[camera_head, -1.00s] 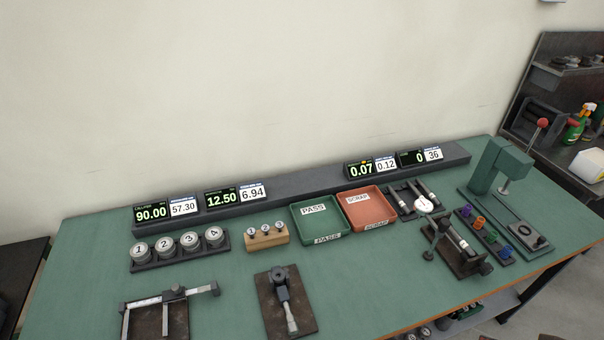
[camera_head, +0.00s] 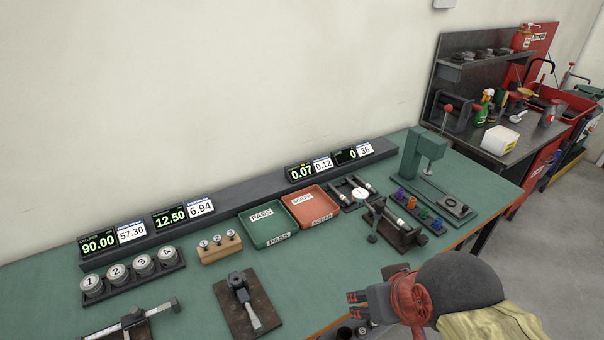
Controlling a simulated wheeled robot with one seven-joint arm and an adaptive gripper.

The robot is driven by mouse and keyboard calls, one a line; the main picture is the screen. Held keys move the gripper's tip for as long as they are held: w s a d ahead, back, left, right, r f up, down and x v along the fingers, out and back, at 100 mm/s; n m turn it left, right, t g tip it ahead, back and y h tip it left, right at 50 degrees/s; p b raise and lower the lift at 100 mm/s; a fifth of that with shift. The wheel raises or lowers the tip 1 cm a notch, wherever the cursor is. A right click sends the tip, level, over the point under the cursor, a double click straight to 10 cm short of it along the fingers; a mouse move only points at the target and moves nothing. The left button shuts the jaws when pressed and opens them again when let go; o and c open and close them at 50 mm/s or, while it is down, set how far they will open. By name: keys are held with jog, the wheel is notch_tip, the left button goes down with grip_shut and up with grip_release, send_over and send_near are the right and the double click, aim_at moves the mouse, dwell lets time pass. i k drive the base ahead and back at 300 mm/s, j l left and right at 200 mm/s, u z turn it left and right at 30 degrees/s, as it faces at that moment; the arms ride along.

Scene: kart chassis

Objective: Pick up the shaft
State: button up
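A light, slim shaft (camera_head: 396,222) appears to lie in the dark bench fixture (camera_head: 410,238) near the right part of the bench's front edge. A round white dial gauge (camera_head: 360,194) is just behind it. More rod-like pieces (camera_head: 345,187) lie in a dark rack behind the gauge; at this size I cannot tell whether they are shafts too. My gripper (camera_head: 352,304) is at the lower right, in front of the fixture and apart from it. Its fingers point left and nothing shows between them. They are too small to tell open from shut.
A green PASS tray (camera_head: 249,226) and a red SCRAP tray (camera_head: 292,207) stand left of the fixture. A green press (camera_head: 411,160) and coloured pieces (camera_head: 408,199) are to its right. Numbered cylinders (camera_head: 92,285) and a clamp board (camera_head: 228,308) are left. A side bench (camera_head: 521,143) stands beyond.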

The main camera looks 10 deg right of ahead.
aim_at(387, 210)
jog(key=i+l+z, duration=0.15)
jog(key=l, duration=0.25)
jog(key=i+l+z, duration=0.15)
jog(key=l, duration=0.25)
jog(key=i+j+z, duration=0.5)
jog(key=j, duration=0.2)
jog(key=k+l, duration=0.05)
jog(key=k, duration=0.05)
